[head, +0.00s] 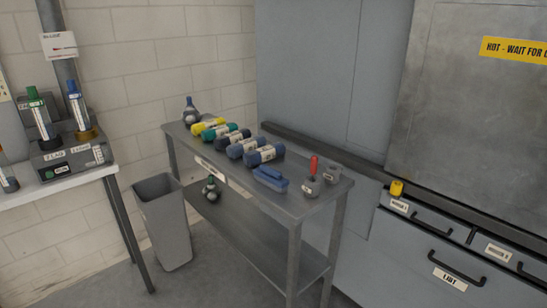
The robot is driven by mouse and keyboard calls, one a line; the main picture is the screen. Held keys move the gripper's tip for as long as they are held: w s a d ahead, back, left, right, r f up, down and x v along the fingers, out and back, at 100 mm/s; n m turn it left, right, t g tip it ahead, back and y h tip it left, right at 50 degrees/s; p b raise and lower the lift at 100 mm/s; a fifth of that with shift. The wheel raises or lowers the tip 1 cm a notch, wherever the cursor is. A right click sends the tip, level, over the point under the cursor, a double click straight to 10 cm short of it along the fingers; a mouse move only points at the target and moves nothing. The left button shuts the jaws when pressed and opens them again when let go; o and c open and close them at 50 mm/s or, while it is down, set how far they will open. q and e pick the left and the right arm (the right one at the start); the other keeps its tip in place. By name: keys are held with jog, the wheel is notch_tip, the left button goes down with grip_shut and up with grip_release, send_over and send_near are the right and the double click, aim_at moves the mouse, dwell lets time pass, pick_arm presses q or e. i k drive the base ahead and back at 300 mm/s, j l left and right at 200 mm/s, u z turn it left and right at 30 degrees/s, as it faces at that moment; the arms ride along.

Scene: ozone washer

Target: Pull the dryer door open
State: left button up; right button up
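A large grey metal panel (480,120) fills the upper right, cut off by the picture's right and top edges. It carries a yellow sign (515,49) that begins "HOT - WAIT FOR". No label here names a dryer, so I cannot tell whether this panel is its door. No handle shows on the visible part of the panel. Below it are grey fronts with black bar handles, one at the middle (456,266) and one higher up (431,223); these fronts look closed. Neither of my grippers is in view.
A grey bin (165,220) and a white-topped bench (60,182) are further left. Some floor is clear at lower left.

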aim_at(470, 128)
jog(key=z, duration=1.5)
